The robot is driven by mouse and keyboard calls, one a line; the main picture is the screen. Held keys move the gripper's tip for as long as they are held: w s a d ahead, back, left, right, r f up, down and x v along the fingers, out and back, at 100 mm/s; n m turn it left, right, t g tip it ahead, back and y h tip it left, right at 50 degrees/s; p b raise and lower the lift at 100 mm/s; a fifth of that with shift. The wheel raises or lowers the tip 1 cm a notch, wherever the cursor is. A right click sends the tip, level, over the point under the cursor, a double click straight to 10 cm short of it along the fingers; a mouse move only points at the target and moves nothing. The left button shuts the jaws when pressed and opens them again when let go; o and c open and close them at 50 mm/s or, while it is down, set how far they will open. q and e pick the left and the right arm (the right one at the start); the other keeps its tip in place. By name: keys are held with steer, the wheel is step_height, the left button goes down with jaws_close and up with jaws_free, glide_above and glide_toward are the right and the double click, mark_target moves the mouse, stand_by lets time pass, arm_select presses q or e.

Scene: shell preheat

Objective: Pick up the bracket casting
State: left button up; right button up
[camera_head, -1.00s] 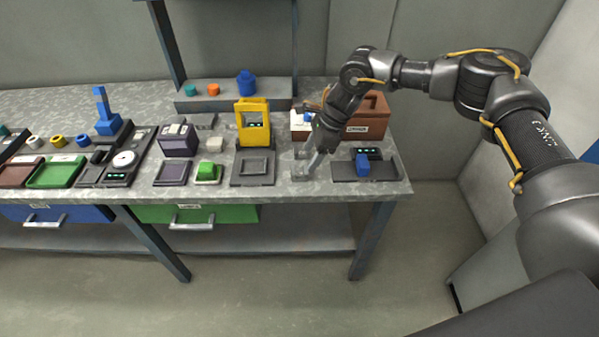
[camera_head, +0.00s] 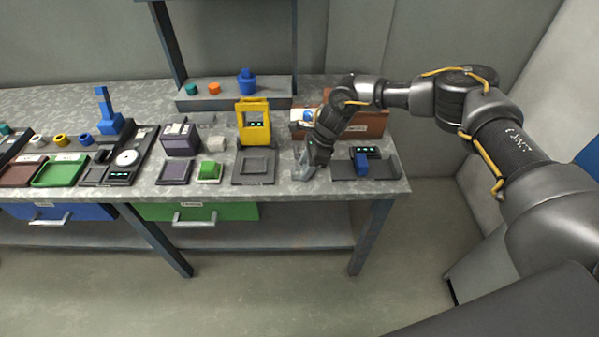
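A small light-grey angled piece (camera_head: 302,172), which looks like the bracket casting, sits on the bench top between the dark square plate and the right-hand dark tray. My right gripper (camera_head: 312,172) points down right at this piece, just to its right. The fingers are small, dark and partly merged with the grey piece, so I cannot tell whether they are open or closed on it. My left gripper is out of view.
A dark tray (camera_head: 384,170) with a blue block (camera_head: 361,162) lies to the right. A yellow device (camera_head: 254,121) stands behind the square plate (camera_head: 240,178). A brown box (camera_head: 371,127) stands behind my gripper. The bench front edge is close.

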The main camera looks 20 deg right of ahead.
steer(key=c, duration=0.7)
steer(key=shift+o, duration=0.2)
steer(key=shift+r, duration=0.1)
